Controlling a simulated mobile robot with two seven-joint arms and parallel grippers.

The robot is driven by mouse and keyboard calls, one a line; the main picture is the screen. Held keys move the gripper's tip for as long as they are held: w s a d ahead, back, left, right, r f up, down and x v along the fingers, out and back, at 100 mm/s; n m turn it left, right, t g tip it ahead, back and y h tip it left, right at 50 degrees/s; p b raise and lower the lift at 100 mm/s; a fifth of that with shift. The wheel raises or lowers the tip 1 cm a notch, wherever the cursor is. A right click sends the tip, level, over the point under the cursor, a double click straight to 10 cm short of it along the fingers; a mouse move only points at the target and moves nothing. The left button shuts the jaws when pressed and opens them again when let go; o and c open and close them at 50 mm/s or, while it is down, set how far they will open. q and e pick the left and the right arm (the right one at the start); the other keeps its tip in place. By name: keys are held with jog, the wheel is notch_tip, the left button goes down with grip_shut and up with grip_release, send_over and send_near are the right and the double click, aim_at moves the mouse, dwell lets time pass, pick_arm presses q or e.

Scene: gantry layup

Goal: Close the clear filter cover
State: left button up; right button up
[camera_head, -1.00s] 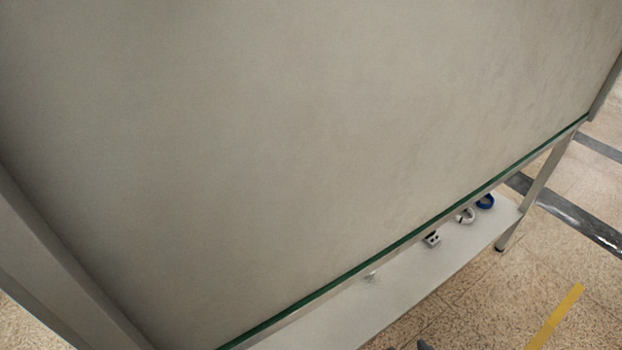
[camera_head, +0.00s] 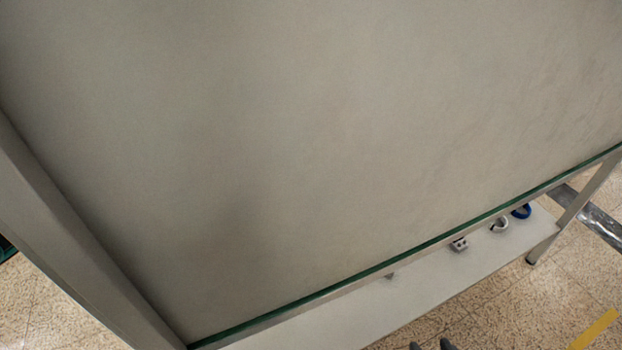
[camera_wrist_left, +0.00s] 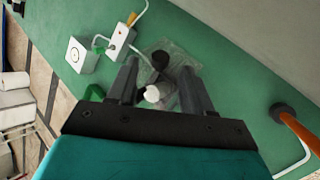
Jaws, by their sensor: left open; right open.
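The left wrist view shows a clear, see-through piece (camera_wrist_left: 188,58) on a green surface, which looks like the filter cover. I cannot tell how far open it stands. A dark round part (camera_wrist_left: 160,60) and a white cylindrical part (camera_wrist_left: 153,94) show at it. My left gripper (camera_wrist_left: 160,70) is open, with its fingers pointing at the clear piece, and I cannot tell whether they touch it. In the head view only the dark fingertips of my right gripper (camera_head: 431,346) show at the bottom edge; it is open. The cover is not visible there.
A large grey panel (camera_head: 330,130) fills the head view. On the green surface (camera_wrist_left: 225,100) stand a white box (camera_wrist_left: 82,55) and an orange-handled tool (camera_wrist_left: 298,130).

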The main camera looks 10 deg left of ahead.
pick_arm(q)
jog(key=shift+x, duration=1.5)
grip_shut()
